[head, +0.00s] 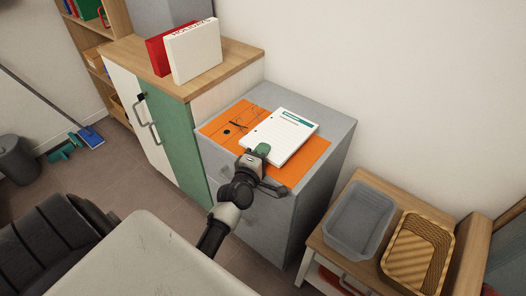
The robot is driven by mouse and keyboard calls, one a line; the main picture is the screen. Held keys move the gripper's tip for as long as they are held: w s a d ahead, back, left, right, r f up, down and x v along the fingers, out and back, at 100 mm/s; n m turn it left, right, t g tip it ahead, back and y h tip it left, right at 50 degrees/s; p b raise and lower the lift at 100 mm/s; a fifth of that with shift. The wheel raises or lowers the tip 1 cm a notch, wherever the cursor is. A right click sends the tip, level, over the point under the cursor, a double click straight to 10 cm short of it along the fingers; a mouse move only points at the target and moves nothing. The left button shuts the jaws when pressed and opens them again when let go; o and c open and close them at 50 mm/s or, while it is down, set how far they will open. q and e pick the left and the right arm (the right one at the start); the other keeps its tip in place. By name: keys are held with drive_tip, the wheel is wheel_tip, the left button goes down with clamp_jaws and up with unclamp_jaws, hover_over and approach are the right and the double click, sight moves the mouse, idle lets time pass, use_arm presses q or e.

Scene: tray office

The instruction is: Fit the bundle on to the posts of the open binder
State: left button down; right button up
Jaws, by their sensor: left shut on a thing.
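The open binder (219,123) is orange and lies flat on top of a grey cabinet. Dark metal fittings show on its left part; the posts are too small to make out clearly. The bundle (285,132) is a white stack of paper with a teal band and printed lines, over the right part of the binder. My left gripper (262,150) is shut on the near left edge of the bundle. I cannot tell whether the bundle touches the binder or hangs just above it. My right gripper is not in view.
A red binder (156,55) and a white binder (195,51) stand on the wooden-topped cupboard at the back left. A grey bin (357,220) and a wicker basket (420,252) stand on a low unit at the right. A dark chair (50,240) is at the lower left.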

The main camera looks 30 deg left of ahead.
use_arm(q)
drive_tip(key=c, duration=1.1)
unclamp_jaws()
drive_tip(key=shift+s+f, duration=0.1)
drive_tip(key=shift+s, duration=0.05)
drive_tip(key=shift+s, duration=0.3)
drive_tip(key=s, duration=0.3)
drive_tip(key=s+d, duration=0.1)
drive_tip(key=s, duration=0.5)
drive_tip(key=shift+s+d, duration=0.35)
drive_tip(key=shift+s, duration=0.05)
